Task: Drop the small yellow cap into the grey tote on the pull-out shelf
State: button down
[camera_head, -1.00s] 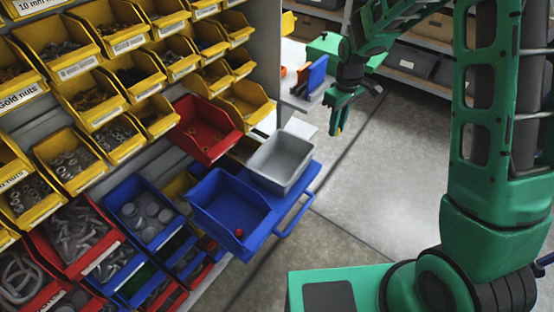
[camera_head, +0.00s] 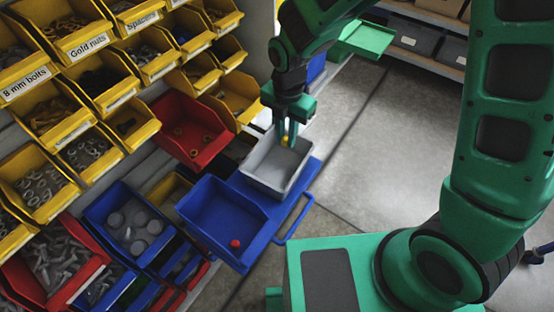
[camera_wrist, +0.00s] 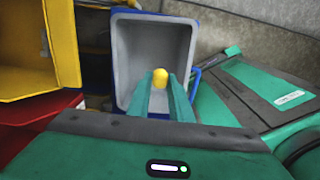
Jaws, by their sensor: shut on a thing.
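The small yellow cap (camera_head: 285,141) is held between the fingertips of my gripper (camera_head: 287,137). In the wrist view the cap (camera_wrist: 160,78) shows at the tips of the two green fingers (camera_wrist: 160,95). The grey tote (camera_head: 262,178) stands on the blue pull-out shelf (camera_head: 308,180), to the right of a blue bin. It looks empty where its inside shows. My gripper points down over the tote's back part in the head view. In the wrist view the tote (camera_wrist: 130,60) lies behind the cap. The exact height above its floor is unclear.
A blue bin (camera_head: 205,215) with a red cap (camera_head: 235,244) inside stands beside the tote. A red bin (camera_head: 180,110) and several yellow bins (camera_head: 90,155) hang on the rack at left. Open floor (camera_head: 385,140) lies to the right of the shelf.

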jog(key=shift+a+f, duration=0.15)
jog(key=shift+f, duration=2.75)
jog(key=c, duration=1.5)
grip_release()
jog(key=shift+r, duration=0.1)
notch_tip(320, 180, up, 11)
jog(key=shift+f, duration=0.2)
